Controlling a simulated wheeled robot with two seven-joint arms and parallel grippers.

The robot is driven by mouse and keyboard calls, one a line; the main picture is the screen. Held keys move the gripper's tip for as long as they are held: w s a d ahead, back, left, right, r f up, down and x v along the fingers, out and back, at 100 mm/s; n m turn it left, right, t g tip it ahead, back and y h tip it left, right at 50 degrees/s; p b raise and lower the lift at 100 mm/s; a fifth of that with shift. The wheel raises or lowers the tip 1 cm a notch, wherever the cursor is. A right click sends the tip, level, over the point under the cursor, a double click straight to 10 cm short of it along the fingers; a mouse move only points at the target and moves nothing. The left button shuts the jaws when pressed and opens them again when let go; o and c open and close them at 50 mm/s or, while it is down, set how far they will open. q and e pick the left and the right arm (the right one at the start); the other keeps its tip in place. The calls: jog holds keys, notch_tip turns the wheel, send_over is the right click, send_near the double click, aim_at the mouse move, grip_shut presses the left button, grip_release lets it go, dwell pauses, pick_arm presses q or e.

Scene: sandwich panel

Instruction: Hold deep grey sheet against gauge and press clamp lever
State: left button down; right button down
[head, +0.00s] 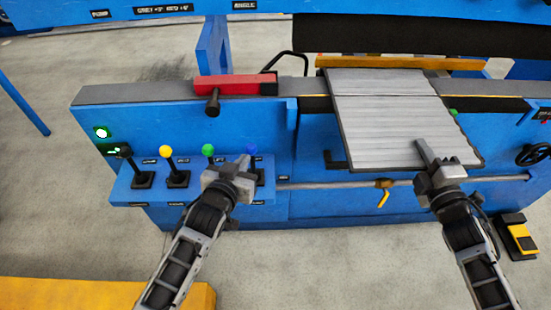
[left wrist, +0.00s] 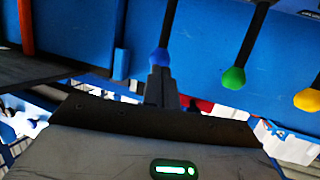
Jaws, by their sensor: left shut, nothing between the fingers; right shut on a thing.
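The grey ribbed sheet (head: 385,115) lies on the blue machine, its front edge overhanging toward me. My right gripper (head: 428,156) is shut on the sheet's front edge, near its right corner. A yellow bar (head: 400,63) runs behind the sheet's far edge; I cannot tell whether they touch or whether it is the gauge. My left gripper (head: 243,163) is shut and empty beside the blue-knobbed lever (head: 252,150). In the left wrist view the gripper tips (left wrist: 160,75) are just at the blue knob (left wrist: 158,57); contact is unclear. I cannot read which lever is the clamp.
Levers with green (head: 208,150), yellow (head: 166,152) and black (head: 124,152) knobs stand left of my left gripper. A red block (head: 230,83) with a dark handle sits above. A foot pedal (head: 518,238) is on the floor at right.

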pick_arm(q)
jog(key=shift+w, duration=0.35)
pick_arm(e)
jog(key=shift+r, duration=0.15)
jog(key=shift+w, duration=0.4)
pick_arm(q)
jog(key=w, duration=0.3)
jog(key=shift+w+a+f, duration=0.1)
jog(key=shift+w, duration=0.2)
dwell(0.7)
pick_arm(e)
jog(key=shift+r, duration=0.1)
dwell(2.4)
